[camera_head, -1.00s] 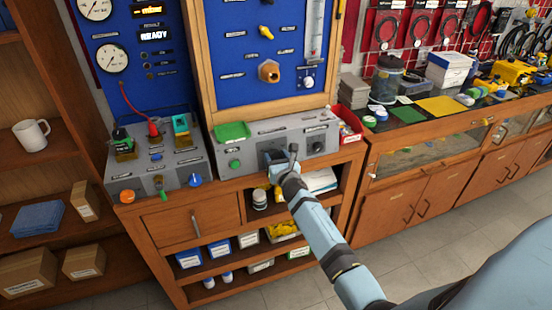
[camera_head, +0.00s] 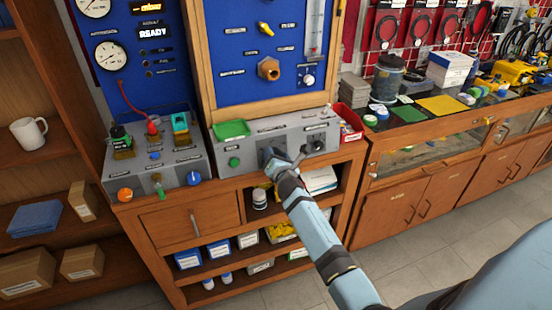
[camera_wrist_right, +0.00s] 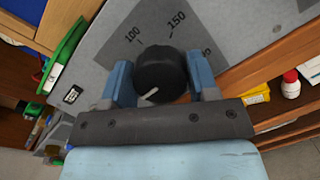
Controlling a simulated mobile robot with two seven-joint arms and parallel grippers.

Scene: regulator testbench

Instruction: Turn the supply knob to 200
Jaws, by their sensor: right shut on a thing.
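The supply knob (camera_wrist_right: 163,73) is a round black knob with a white pointer line, on a grey panel. In the right wrist view it sits between the two blue fingers of my right gripper (camera_wrist_right: 163,84), which is shut on it. A dark dial plate (camera_wrist_right: 150,32) behind it reads 100 and 150; a further number at the right is partly covered. The white line points to the lower left in that view. In the head view my right gripper (camera_head: 281,160) is at the front of the grey console (camera_head: 268,136) and hides the knob. My left gripper is not in view.
A green tray (camera_head: 232,129) lies on the console's left end, with a green button (camera_head: 234,161) below it. A red bin (camera_head: 350,124) stands at its right end. A second console (camera_head: 157,169) with several knobs stands at the left. Open shelves lie below.

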